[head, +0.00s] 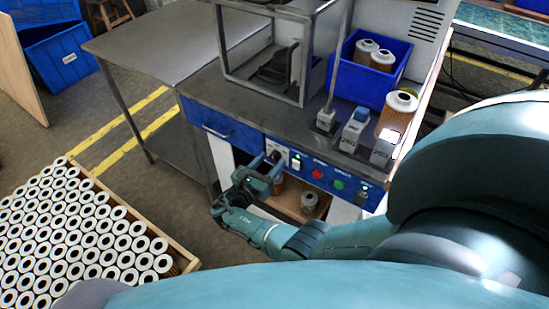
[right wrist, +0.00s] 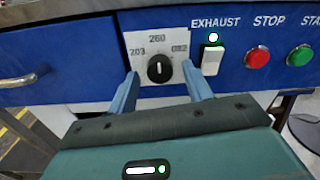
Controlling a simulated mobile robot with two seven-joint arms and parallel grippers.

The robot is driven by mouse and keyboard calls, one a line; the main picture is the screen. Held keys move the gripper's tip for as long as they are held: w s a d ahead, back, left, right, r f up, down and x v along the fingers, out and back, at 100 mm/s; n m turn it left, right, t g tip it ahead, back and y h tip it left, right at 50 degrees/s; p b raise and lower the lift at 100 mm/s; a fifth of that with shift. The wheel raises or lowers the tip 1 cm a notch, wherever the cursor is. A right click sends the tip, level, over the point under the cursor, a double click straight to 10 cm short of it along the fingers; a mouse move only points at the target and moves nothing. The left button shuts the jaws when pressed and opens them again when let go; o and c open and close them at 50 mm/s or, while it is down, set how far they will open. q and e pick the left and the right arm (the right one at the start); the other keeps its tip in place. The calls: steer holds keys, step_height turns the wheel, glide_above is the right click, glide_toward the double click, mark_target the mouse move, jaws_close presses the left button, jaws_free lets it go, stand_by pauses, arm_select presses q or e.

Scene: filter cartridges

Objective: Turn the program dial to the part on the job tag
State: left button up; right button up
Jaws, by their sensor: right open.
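The program dial (right wrist: 160,69) is a black round knob on a white plate on the blue panel. The plate reads 203 at left, 260 at top and what looks like 082 at right. The knob's white mark stands upright, toward 260. My right gripper (head: 263,170) is open in front of the panel. In the right wrist view its two blue fingers stand left and right of the knob, with gaps visible; their depth relative to it is unclear. I cannot make out a job tag for certain. My left gripper is not in view.
Right of the dial are a lit exhaust switch (right wrist: 212,60), a red stop button (right wrist: 257,57) and a green button (right wrist: 300,55). A blue bin (head: 349,82) with cartridges and a frame stand on the bench. A crate of cartridges (head: 180,254) is at lower left.

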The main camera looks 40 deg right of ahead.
steer(key=shift+d, duration=0.15)
steer(key=shift+c, duration=0.3)
steer(key=c, duration=0.9)
